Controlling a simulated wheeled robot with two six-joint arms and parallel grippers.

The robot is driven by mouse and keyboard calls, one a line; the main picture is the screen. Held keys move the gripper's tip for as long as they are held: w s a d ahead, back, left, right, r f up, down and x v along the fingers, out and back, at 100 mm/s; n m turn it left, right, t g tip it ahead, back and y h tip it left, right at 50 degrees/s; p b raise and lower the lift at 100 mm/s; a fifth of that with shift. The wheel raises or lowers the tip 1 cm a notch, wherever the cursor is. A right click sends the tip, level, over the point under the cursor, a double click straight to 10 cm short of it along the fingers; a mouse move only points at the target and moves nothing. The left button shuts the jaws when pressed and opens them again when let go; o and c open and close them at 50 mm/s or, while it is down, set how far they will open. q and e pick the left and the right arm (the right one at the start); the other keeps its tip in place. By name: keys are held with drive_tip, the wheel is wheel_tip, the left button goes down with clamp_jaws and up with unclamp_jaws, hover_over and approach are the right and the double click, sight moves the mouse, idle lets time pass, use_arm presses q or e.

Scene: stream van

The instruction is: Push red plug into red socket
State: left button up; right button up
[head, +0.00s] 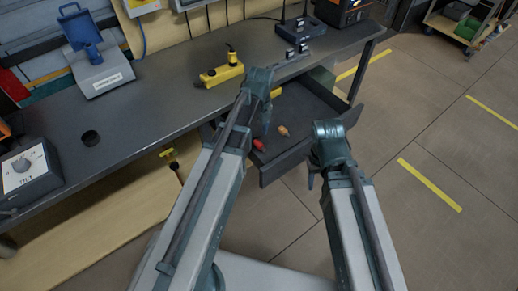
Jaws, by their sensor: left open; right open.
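A red plug (258,145) lies in the open drawer (285,160) under the bench, near its left side. My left gripper (264,125) points down over the drawer, just above and beside the red plug. It is open, and its fingers are small and dark here. I cannot tell whether it touches the plug. My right gripper (312,181) is open and points down by the drawer's front right, apart from the plugs. I cannot make out a red socket; my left arm covers part of the bench and drawer.
An orange-tan plug (283,130) lies in the drawer. A yellow box (221,75) with a yellow plug-like piece stands on the dark bench (150,103). A dial box (29,172) and a blue-lidded device (95,60) stand further left.

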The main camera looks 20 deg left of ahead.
sight(258, 142)
use_arm(q)
drive_tip(key=f+b, duration=0.5)
drive_tip(key=shift+w+f, duration=0.15)
drive_tip(key=shift+w, duration=0.05)
clamp_jaws()
idle(0.4)
